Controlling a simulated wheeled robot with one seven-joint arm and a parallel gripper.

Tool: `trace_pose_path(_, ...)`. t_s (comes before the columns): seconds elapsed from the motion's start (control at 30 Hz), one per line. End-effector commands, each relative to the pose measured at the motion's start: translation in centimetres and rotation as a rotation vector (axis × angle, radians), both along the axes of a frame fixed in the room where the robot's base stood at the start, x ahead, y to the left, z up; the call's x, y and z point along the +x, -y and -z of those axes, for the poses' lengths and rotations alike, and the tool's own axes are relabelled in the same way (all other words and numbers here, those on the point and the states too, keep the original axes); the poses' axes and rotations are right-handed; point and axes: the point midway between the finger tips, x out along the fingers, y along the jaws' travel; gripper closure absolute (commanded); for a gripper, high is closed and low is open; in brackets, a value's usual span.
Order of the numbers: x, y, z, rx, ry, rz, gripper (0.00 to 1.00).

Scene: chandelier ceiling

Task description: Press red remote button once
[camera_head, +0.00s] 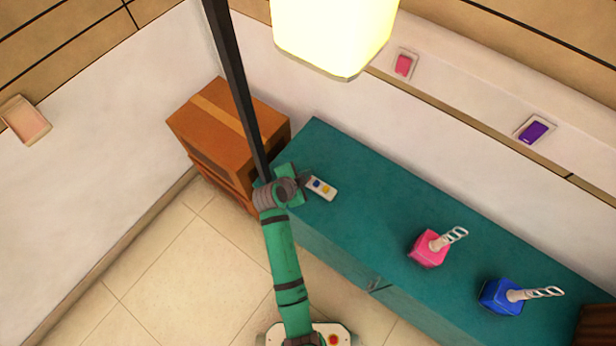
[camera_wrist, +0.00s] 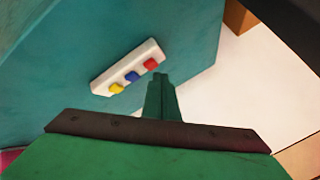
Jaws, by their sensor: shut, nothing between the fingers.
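A white remote (camera_head: 321,187) lies on the teal cabinet top (camera_head: 350,200), near its left end. In the wrist view the remote (camera_wrist: 104,86) shows a yellow button (camera_wrist: 116,88), a blue button (camera_wrist: 131,76) and a red button (camera_wrist: 150,64) in a row. My gripper (camera_wrist: 160,78) is shut and empty, its tip just below and right of the red button in that picture. I cannot tell whether it touches the remote. In the head view my gripper (camera_head: 305,180) is at the remote's left end, and the red button is hidden there.
A pink box (camera_head: 428,250) and a blue box (camera_head: 500,297), each with a pale handle-like piece, stand farther right on the cabinet. Stacked cardboard boxes (camera_head: 215,120) stand left of the cabinet. A lit lamp (camera_head: 335,35) hangs at the top. The tiled floor (camera_head: 165,275) is clear at left.

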Motion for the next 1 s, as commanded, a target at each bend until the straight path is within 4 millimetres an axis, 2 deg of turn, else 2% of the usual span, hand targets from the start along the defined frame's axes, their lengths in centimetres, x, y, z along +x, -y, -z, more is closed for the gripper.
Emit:
trace_pose_path(0.47, 0.0, 0.0, -0.7, 0.001, 0.001, 0.000, 1.00)
trace_pose_path(1.0, 0.0, 0.0, -5.0, 0.001, 0.001, 0.000, 1.00)
